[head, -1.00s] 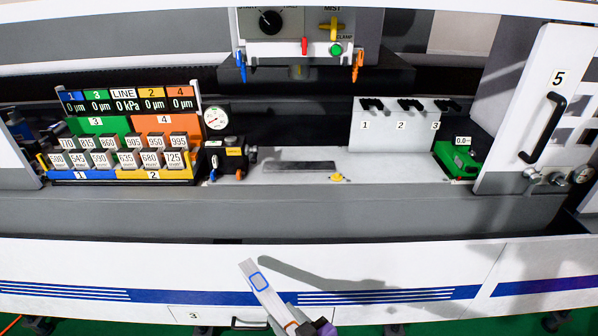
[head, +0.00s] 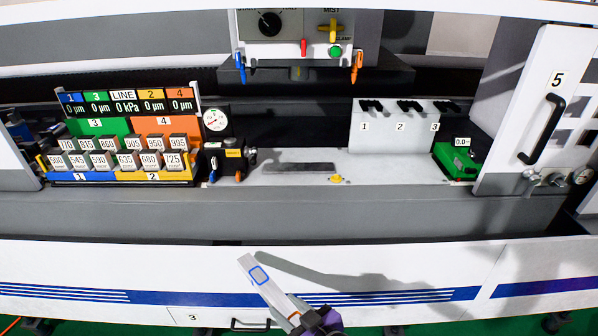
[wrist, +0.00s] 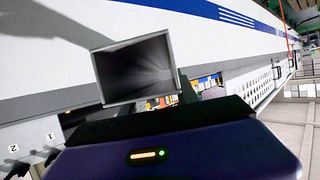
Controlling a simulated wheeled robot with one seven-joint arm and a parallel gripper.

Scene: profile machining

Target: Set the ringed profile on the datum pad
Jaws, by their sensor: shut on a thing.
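The ringed profile is a long light-grey bar (head: 250,265) with a blue square ring marked near its far end and an orange mark near my gripper. My gripper (head: 298,318) is shut on its near end and holds it tilted in front of the machine's white front panel, below the bed. In the wrist view the profile's grey rectangular end (wrist: 135,70) faces the camera. A dark flat strip (head: 300,167) lies on the light-grey bed; it may be the datum pad, but I cannot tell for sure.
A yellow knob (head: 336,179) sits right of the strip. A block with a gauge (head: 214,120) and a rack of numbered blocks (head: 120,155) stand left. A green device (head: 458,160) and a white door (head: 535,110) stand right. A machine head (head: 305,45) hangs above.

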